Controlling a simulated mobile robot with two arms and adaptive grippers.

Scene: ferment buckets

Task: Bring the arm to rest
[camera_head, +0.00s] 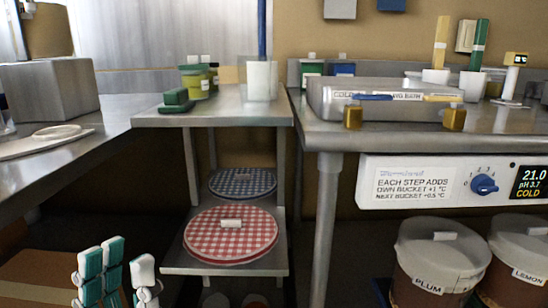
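My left gripper (126,270) is at the bottom left of the head view, with teal and white fingers pointing up. A gap shows between its fingers and nothing is held there. It is in front of and to the left of the lower shelf (180,262), apart from it. The rest of my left arm is mostly out of the picture. My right gripper is not in view.
A red-checked round lid (230,250) lies on the lower shelf, with a blue-checked one (243,183) behind it. Steel counters (228,106) stand left and centre. A metal bath (385,97) sits on the right table. Buckets labelled PLUM (428,284) and LEMON (525,274) stand below.

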